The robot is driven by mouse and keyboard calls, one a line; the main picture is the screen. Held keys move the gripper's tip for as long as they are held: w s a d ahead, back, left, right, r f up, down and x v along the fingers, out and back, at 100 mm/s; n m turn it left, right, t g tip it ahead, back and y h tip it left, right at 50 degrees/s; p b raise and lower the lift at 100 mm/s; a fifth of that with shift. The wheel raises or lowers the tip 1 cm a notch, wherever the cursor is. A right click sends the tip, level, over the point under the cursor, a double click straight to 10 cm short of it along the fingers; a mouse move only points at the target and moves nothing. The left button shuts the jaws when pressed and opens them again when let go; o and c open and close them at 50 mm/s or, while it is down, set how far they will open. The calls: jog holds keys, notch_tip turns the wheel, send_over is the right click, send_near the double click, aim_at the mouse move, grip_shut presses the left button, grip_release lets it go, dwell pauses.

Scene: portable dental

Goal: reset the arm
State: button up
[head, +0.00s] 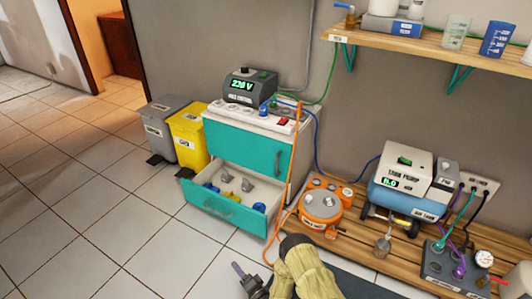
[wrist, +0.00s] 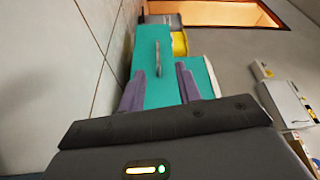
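My gripper (wrist: 160,78) shows in the wrist view with its two purple-grey fingers apart and nothing between them. In the head view my gripper (head: 240,270) is low at the bottom edge, below and in front of the open drawer, with my beige-sleeved arm beside it. The fingers point towards a teal cabinet (head: 250,150). Its lower drawer (head: 225,208) is pulled out and holds several grey and blue plugs or fittings. The drawer handle (wrist: 157,57) appears beyond the fingertips in the wrist view, apart from them.
An orange unit (head: 320,205) and a blue-and-white tank pump (head: 403,185) stand on a low slatted wooden platform at right. A voltage unit (head: 250,87) sits on the cabinet. An orange cable (head: 290,185) hangs beside the drawer. Grey and yellow bins (head: 188,138) stand left. Tiled floor at left is clear.

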jog(key=w+d+r+n+g+h+p, duration=0.35)
jog(key=w+r, duration=0.65)
jog(key=r, duration=0.4)
jog(key=d+r+n+g+h+p, duration=0.15)
jog(key=d+r, duration=0.25)
jog(key=r, duration=0.4)
jog(key=d+r+n+h+p, duration=0.2)
jog(key=d+r, duration=0.2)
jog(key=r, duration=0.3)
jog(key=s+d+r+g+h+p, duration=0.2)
jog(key=s+d+r, duration=0.3)
jog(key=r, duration=0.2)
jog(key=s+d+r+g+h+p, duration=0.15)
jog(key=s+d+r, duration=0.25)
jog(key=r, duration=0.4)
jog(key=s+d+r+g+h+p, duration=0.1)
jog(key=s+d+r+g+p, duration=0.15)
jog(key=s+r, duration=0.45)
jog(key=s+d+r+g+p, duration=0.1)
jog(key=s+d+r, duration=0.2)
jog(key=s, duration=0.7)
notch_tip(320, 180, up, 37)
jog(key=p, duration=3.7)
jog(key=shift+a+r+n, duration=0.2)
jog(key=shift+a+n, duration=0.05)
jog(key=shift+n, duration=0.05)
